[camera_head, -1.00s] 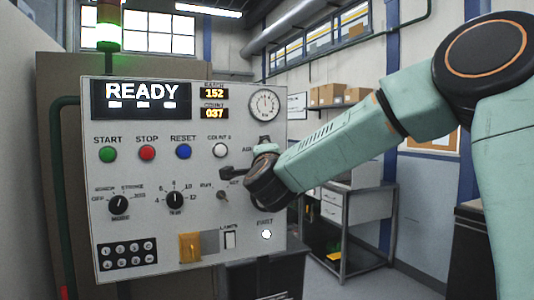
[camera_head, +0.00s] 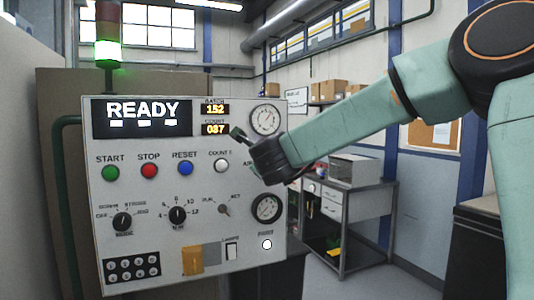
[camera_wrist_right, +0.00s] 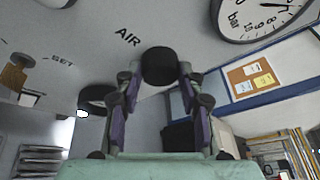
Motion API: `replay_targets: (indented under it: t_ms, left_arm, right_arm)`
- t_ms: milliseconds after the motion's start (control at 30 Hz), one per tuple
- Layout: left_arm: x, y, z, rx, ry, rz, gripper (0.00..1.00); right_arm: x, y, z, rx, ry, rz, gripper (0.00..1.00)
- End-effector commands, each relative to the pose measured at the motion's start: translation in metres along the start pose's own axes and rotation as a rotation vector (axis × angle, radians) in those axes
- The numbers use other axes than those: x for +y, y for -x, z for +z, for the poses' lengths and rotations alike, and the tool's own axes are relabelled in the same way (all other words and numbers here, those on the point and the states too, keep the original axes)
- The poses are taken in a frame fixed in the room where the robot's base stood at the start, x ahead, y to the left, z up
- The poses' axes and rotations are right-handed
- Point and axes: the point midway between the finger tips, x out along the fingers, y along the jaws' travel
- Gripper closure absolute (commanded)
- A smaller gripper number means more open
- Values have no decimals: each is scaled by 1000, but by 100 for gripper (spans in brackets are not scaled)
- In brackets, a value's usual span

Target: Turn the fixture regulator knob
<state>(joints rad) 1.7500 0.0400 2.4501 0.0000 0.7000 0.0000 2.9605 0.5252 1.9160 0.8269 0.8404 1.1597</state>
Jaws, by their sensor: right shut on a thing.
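The regulator knob (camera_wrist_right: 158,65) is a round black knob beside the AIR lettering on the grey control panel (camera_head: 140,235). In the right wrist view it sits between the two fingers of my right gripper (camera_wrist_right: 157,78), which is shut on it. In the head view my right gripper (camera_head: 247,139) is at the panel's right side, just below the upper gauge (camera_head: 265,119), and hides most of the knob. The upper gauge, marked bar, also shows in the right wrist view (camera_wrist_right: 258,12). My left gripper is not in view.
The panel carries a READY display (camera_head: 142,117), coloured buttons, selector knobs (camera_head: 123,222), a lower gauge (camera_head: 267,207) and a keypad (camera_head: 131,268). A green light (camera_head: 107,50) glows above it. A metal cart (camera_head: 345,215) stands behind on the right.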

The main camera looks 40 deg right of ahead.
Motion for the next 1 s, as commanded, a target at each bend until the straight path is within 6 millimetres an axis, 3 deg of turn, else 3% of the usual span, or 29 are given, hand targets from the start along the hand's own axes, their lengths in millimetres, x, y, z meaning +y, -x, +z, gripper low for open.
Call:
replay_targets:
  t_ms: [100, 400, 1000]
  left_arm:
    - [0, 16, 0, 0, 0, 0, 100]
    - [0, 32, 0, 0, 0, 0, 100]
    - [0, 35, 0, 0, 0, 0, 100]
  right_arm:
    - [-5, 1, 2, 8, -78, 30, 93]
    - [-4, 0, 1, 18, -203, 84, 93]
    - [-1, 0, -1, 22, -243, 103, 93]
